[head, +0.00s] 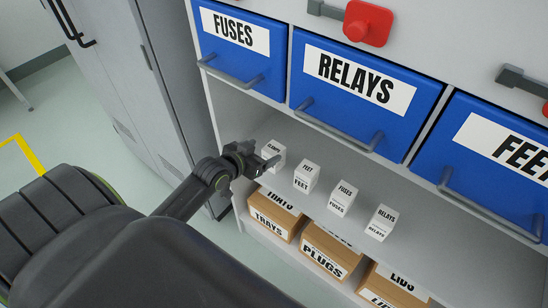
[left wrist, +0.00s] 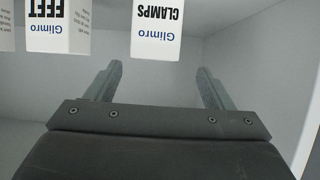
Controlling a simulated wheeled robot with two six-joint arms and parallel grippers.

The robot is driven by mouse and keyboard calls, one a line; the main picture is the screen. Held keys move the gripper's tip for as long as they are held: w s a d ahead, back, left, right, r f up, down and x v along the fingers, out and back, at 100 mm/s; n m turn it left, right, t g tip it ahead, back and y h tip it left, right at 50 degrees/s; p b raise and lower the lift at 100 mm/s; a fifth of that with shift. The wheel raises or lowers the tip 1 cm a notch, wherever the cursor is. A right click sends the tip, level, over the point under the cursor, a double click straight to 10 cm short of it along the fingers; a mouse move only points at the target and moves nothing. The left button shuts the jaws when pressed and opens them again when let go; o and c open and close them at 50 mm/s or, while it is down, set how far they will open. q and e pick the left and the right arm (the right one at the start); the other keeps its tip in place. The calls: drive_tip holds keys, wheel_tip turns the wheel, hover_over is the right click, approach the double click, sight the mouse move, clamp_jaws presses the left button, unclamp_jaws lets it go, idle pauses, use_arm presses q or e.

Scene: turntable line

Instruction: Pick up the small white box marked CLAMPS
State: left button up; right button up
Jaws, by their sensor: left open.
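The small white box marked CLAMPS (head: 273,152) stands at the left end of a row of small white boxes on the shelf. My left gripper (head: 258,160) is right at it in the head view and covers part of it. In the left wrist view the CLAMPS box (left wrist: 157,30) shows upside down at the top, ahead of the open fingers of my left gripper (left wrist: 158,85) and roughly between them. The fingers look apart from the box and hold nothing. My right gripper is not in view.
Boxes marked FEET (head: 306,177), FUSES (head: 342,197) and RELAYS (head: 381,222) stand to the right on the same grey shelf (head: 428,238). Blue drawers (head: 362,90) with grey handles hang above. Cardboard boxes such as PLUGS (head: 328,252) stand below. A grey cabinet (head: 150,80) is at left.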

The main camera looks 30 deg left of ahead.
sight(273, 150)
use_arm(q)
drive_tip(key=shift+d+x, duration=0.2)
drive_tip(key=shift+x, duration=1.2)
drive_tip(key=shift+d+x, duration=0.25)
drive_tip(key=shift+x, duration=1.15)
drive_tip(key=shift+f, duration=0.15)
drive_tip(key=shift+c, duration=0.2)
drive_tip(key=c, duration=1.1)
